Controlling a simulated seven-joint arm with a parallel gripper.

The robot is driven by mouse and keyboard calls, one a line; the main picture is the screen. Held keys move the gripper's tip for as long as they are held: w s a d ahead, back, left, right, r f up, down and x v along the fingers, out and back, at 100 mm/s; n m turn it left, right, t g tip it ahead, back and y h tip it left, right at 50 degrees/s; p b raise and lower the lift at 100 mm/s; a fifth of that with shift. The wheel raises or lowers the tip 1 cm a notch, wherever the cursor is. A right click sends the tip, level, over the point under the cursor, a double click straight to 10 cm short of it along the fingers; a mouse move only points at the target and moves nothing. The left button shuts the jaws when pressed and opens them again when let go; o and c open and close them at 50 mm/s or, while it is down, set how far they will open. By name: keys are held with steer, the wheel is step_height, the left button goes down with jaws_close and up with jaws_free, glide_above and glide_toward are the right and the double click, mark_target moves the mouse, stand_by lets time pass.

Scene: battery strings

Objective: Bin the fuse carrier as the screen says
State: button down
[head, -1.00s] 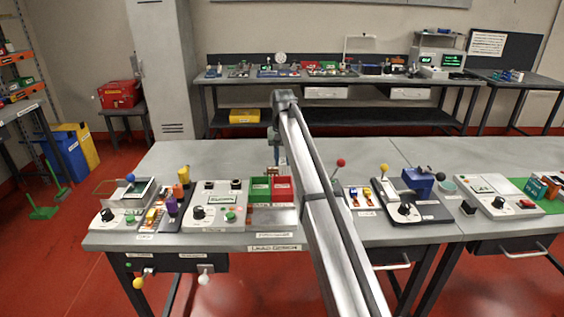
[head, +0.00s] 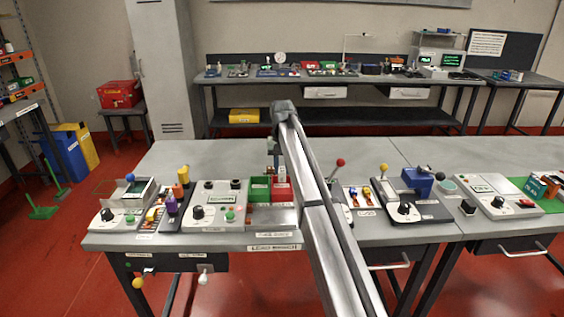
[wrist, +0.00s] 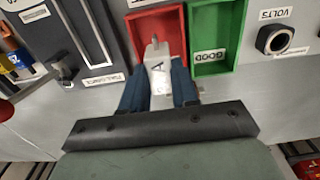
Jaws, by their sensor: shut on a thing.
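In the wrist view the fuse carrier (wrist: 158,72), a pale grey piece marked with an A, is held between the blue fingers of my gripper (wrist: 158,88). It is over the red bin (wrist: 141,24), covering part of it; I cannot tell whether it touches the bin. The green bin (wrist: 216,12), labelled GOOD, is beside the red one and looks empty. In the head view my gripper (head: 275,165) is above the red bin (head: 284,193), with the green bin (head: 259,189) to its left.
A panel with a black knob (head: 197,212) stands left of the bins. Coloured fuses (head: 354,196) and a blue block (head: 417,180) are to the right. The bench behind the bins (head: 215,157) is clear.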

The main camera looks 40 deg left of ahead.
mark_target(282, 179)
steer(key=shift+f, duration=2.5)
steer(key=shift+f, duration=0.2)
steer(key=c, duration=0.8)
jaws_free()
steer(key=shift+r, duration=0.1)
step_height(282, 179, up, 14)
steer(key=shift+f, duration=0.2)
